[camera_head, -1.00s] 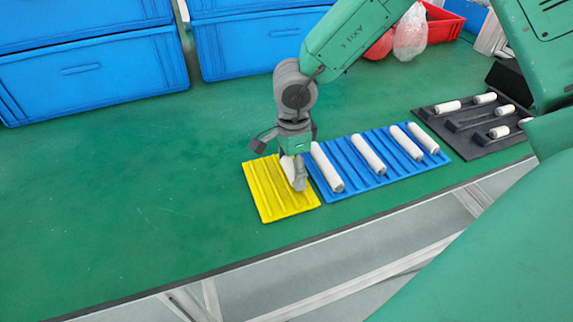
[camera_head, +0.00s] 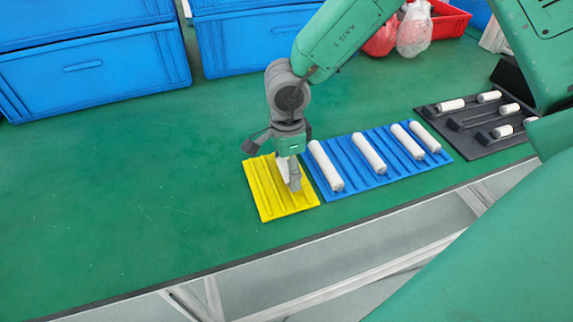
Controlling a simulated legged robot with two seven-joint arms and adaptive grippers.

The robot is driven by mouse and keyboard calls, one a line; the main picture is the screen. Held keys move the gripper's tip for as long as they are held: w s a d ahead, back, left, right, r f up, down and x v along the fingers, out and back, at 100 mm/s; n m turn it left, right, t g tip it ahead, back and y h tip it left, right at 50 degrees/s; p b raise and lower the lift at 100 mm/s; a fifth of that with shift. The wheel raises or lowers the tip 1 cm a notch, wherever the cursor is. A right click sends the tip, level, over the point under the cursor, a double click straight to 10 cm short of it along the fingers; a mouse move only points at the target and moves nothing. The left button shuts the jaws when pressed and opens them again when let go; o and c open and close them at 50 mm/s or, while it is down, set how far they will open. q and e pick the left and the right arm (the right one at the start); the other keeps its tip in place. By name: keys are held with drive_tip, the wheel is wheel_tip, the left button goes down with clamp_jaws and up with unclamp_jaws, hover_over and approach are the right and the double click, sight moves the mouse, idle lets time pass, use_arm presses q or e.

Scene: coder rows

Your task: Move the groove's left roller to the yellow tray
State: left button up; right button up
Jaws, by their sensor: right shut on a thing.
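The yellow tray (camera_head: 259,191) is a small grooved plate lying on the green table. My right gripper (camera_head: 290,179) is over the tray's right part, pointing down. It is shut on a white roller (camera_head: 283,168), which is partly hidden behind the fingers. I cannot tell whether the roller touches the tray. The blue grooved tray (camera_head: 350,179) lies to the right, beside the yellow tray, with several white rollers (camera_head: 326,166) in its grooves. My left gripper is not in view.
A dark tray (camera_head: 467,147) with several short white rollers lies at the right. Blue bins (camera_head: 95,75) stand at the back left. A red crate (camera_head: 451,21) with bagged things is at the back. The table's left side is clear.

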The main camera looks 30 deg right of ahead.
drive_tip(key=shift+d+f, duration=0.1)
drive_tip(key=shift+d, duration=0.4)
drive_tip(key=shift+a, duration=0.55)
drive_tip(key=shift+a+f, duration=0.2)
drive_tip(key=shift+f, duration=0.05)
drive_tip(key=shift+d+f, duration=0.2)
drive_tip(key=shift+d, duration=0.5)
drive_tip(key=shift+r+p, duration=0.1)
drive_tip(key=shift+p, duration=0.45)
drive_tip(key=shift+a, duration=0.2)
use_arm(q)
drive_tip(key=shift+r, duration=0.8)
